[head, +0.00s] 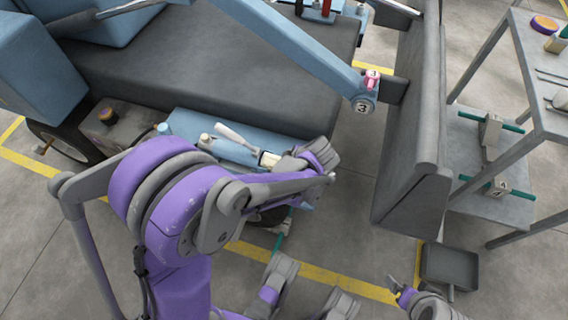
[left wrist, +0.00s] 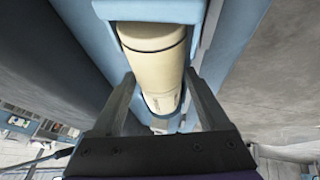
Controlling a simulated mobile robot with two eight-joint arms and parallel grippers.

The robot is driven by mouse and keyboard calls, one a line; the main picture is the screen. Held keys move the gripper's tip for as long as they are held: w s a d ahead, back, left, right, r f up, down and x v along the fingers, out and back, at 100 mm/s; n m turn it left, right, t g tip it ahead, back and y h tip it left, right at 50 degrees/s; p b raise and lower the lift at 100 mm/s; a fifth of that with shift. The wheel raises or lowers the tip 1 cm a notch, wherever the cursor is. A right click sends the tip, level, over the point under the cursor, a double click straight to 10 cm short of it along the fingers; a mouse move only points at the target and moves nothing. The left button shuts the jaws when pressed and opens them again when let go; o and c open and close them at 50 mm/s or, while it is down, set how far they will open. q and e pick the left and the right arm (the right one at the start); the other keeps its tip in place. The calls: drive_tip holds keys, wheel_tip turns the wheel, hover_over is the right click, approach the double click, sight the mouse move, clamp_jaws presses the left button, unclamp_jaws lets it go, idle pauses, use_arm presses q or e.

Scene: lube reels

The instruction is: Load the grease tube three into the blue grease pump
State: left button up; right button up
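The blue grease pump (head: 232,150) lies along the side of the grey bench, with a white lever on top. A cream tube (head: 269,159) shows at its right end, beside my left gripper (head: 292,163). In the left wrist view the cream tube (left wrist: 155,60) lies lengthwise in a blue housing (left wrist: 190,10), its upper end under the housing's edge. No number on the tube is legible. My right gripper (head: 405,274) is open and empty at the bottom right.
A light blue boom (head: 300,52) with a "3" badge ends above the bench's right edge. A tall grey panel (head: 415,130) stands right of it. A grey cart (head: 470,165) at the right carries green rods in grey blocks. A dark tray (head: 449,265) lies on the floor.

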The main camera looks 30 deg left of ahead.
use_arm(q)
drive_tip(key=shift+o, duration=1.2)
drive_tip(key=p+v, duration=0.3)
drive_tip(key=v, duration=0.8)
